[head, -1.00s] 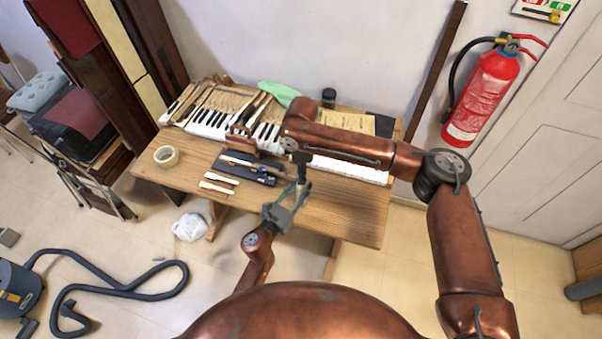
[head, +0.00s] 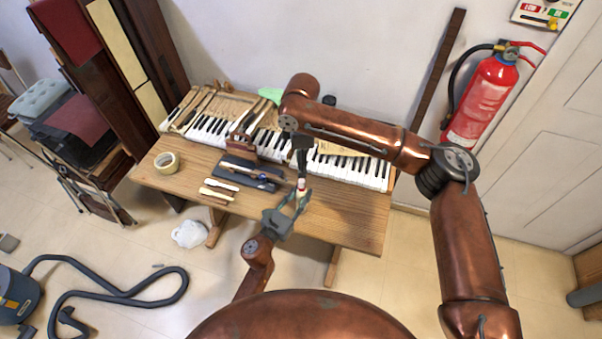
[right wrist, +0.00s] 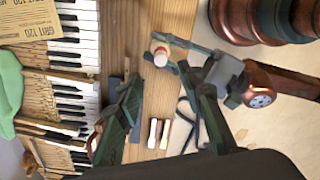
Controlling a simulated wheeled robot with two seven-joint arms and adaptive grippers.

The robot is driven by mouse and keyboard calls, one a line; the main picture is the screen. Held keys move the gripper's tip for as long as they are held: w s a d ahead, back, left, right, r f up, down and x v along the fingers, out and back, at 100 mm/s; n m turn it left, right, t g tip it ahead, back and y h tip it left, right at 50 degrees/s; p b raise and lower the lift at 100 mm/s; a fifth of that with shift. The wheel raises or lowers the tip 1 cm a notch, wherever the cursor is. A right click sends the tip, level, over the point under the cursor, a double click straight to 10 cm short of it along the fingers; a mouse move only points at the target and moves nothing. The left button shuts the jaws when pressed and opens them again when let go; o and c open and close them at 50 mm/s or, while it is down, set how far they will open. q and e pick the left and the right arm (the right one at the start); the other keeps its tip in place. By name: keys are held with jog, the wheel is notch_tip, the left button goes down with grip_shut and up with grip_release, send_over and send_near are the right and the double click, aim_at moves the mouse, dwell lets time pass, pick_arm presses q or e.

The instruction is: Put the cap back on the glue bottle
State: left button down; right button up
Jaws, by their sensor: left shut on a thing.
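The glue bottle (head: 301,185), small and white with a red band, is upright in my left gripper (head: 298,198), which is shut on it above the table's front part. In the right wrist view the bottle (right wrist: 160,52) shows end-on as a pale round top with a red ring. My right gripper (head: 302,150) points down just above the bottle. In the right wrist view its fingers (right wrist: 162,75) are spread apart, with the bottle top near the gap between the tips. I cannot tell whether the cap is on the bottle; no separate cap is clear.
The wooden table (head: 340,215) is bare at its front right. A dark mat (head: 238,172) with tools, pale key pieces (head: 218,188) and a tape roll (head: 166,162) lie to the left. The piano keyboard (head: 350,168) runs behind.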

jog(key=shift+r, duration=1.55)
pick_arm(q)
jog(key=c, duration=1.5)
grip_release()
jog(key=shift+c, duration=0.2)
jog(key=v, duration=1.2)
jog(key=shift+f, duration=0.1)
